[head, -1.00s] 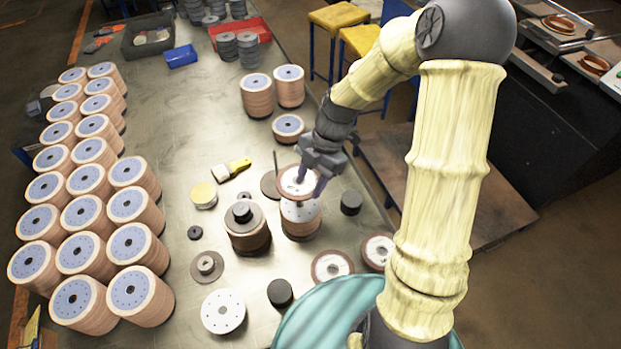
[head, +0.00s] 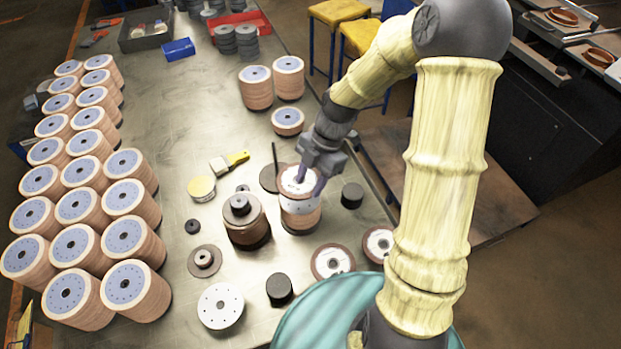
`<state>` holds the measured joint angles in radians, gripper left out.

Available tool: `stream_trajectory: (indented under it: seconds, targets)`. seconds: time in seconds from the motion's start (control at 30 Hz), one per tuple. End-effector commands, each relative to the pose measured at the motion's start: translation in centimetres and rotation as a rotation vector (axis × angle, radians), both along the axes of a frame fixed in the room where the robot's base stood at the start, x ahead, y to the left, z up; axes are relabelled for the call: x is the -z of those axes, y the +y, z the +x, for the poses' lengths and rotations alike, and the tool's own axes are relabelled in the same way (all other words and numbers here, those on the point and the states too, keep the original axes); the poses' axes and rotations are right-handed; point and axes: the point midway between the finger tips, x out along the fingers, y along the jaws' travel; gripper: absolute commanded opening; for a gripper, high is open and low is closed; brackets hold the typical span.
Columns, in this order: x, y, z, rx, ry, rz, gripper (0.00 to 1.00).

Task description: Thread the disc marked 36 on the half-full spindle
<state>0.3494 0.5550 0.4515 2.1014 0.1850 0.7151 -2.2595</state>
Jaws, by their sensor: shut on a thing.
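My gripper (head: 308,188) points down and is shut on a flap disc (head: 292,177) with a white face and brown rim. The disc is at the top of a short stack (head: 300,218) of brown discs. Part of the stack's white top shows just below it. I cannot tell whether the disc touches the stack or hangs slightly above it. The spindle in this stack is hidden by the disc and fingers. The number on the disc is too small to read. Two similar white-faced discs, one (head: 333,262) and another (head: 378,244), lie on the table to the lower right.
A stack with a dark cap (head: 245,222) stands close on the left. A thin upright rod on a dark round base (head: 270,179) stands behind. Black cylinders (head: 352,195) and (head: 280,289) stand nearby. Rows of tall disc stacks (head: 124,203) fill the table's left side.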

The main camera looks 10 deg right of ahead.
Motion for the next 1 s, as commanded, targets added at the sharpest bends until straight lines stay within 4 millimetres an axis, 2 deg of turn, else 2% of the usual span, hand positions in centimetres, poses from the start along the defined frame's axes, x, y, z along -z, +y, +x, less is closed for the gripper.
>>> stream_trajectory:
  seconds: [0.9,0.93,1.0]
  targets:
    - [1.8,0.0,0.0,-0.001,0.000,0.000,0.12]
    - [1.8,0.0,0.0,-0.001,0.000,0.000,0.45]
    - [1.8,0.0,0.0,-0.001,0.000,0.000,0.59]
